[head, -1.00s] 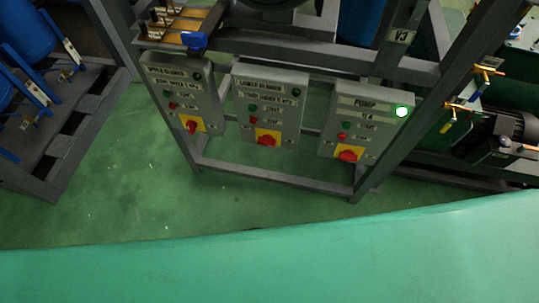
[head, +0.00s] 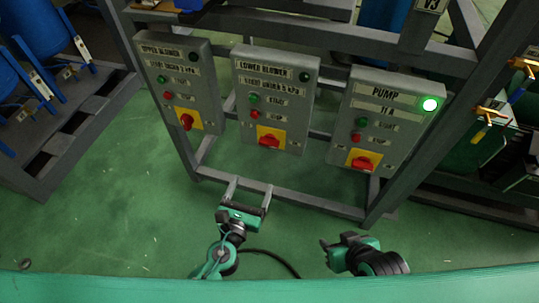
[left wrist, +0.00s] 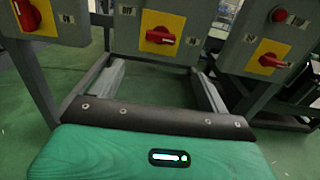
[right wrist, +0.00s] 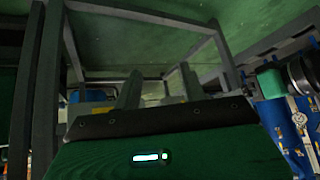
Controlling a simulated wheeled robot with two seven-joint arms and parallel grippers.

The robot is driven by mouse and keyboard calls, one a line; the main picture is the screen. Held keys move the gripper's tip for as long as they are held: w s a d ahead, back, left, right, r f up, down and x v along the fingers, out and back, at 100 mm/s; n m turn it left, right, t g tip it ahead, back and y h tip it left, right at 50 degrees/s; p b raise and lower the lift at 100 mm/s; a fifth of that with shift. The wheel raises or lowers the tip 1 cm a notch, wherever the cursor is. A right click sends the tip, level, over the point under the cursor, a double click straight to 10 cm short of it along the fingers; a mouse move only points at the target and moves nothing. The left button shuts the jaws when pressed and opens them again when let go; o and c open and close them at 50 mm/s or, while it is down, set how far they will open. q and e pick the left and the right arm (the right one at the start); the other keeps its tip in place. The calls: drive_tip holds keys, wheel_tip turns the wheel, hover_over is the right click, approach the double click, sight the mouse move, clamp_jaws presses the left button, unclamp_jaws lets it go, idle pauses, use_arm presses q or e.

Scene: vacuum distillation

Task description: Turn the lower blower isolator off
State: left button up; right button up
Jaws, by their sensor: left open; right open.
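The lower blower box (head: 275,98) is the middle of three grey control boxes in the head view. Its red isolator knob (head: 268,140) sits on a yellow plate at the bottom of the box. In the left wrist view the middle red knob (left wrist: 160,36) lies roughly level, beyond the fingers. My left gripper (head: 249,188) is open and empty, below and in front of the lower blower box, apart from it. My right gripper (head: 331,250) is lower right in the head view, with its fingers apart in the right wrist view (right wrist: 158,88), and empty.
Brass valves (head: 490,113) are at right. Green floor is clear in front.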

sight(268, 146)
use_arm(q)
drive_tip(key=p+x, duration=0.1)
drive_tip(key=x, duration=1.1)
drive_tip(key=shift+w+d+r, duration=0.1)
drive_tip(key=shift+w, duration=0.05)
drive_tip(key=shift+w+d, duration=0.2)
drive_tip(key=shift+w, duration=0.5)
use_arm(e)
drive_tip(key=shift+s+d+r+g+h, duration=0.35)
drive_tip(key=shift+s+d+g, duration=0.3)
drive_tip(key=shift+d, duration=0.25)
use_arm(q)
drive_tip(key=shift+c, duration=0.2)
drive_tip(key=c, duration=0.9)
